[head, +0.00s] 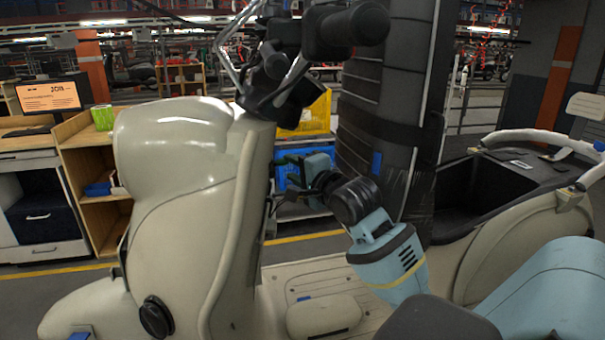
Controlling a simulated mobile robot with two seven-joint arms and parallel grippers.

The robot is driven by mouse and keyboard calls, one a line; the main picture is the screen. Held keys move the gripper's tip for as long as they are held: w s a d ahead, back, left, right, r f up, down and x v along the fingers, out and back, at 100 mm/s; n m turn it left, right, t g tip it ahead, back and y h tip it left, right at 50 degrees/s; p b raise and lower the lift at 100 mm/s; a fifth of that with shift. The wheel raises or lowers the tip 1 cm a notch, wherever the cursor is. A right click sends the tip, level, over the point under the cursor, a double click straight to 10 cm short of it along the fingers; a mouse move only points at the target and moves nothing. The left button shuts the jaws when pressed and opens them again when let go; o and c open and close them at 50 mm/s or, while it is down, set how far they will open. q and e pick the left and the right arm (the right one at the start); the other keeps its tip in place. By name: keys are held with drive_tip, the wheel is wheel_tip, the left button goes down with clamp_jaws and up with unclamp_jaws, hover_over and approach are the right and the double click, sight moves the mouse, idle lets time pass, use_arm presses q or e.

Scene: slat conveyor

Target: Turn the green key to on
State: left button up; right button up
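A cream scooter body (185,205) stands at the left and centre, with dark handlebar parts (290,75) on top. My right gripper (276,194) reaches in from the lower right, close to the inner face of the scooter's front panel. Its fingertips are small and dark against the panel, so I cannot tell whether they are open or shut. The green key does not show clearly; the area by the panel is partly covered by my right gripper and wrist. My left gripper is not in view.
A dark wrapped column (385,110) stands behind my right wrist. The scooter's floorboard (315,285) lies below, and its open rear body (500,230) is at the right. Yellow (312,115) and blue crates are behind. A wooden shelf (85,165) with a green container (103,117) stands at the left.

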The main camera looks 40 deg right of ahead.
sight(285, 164)
drive_tip(key=shift+w+d, duration=0.2)
drive_tip(key=shift+w, duration=1)
drive_tip(key=shift+w+d+f, duration=0.1)
drive_tip(key=shift+w, duration=0.7)
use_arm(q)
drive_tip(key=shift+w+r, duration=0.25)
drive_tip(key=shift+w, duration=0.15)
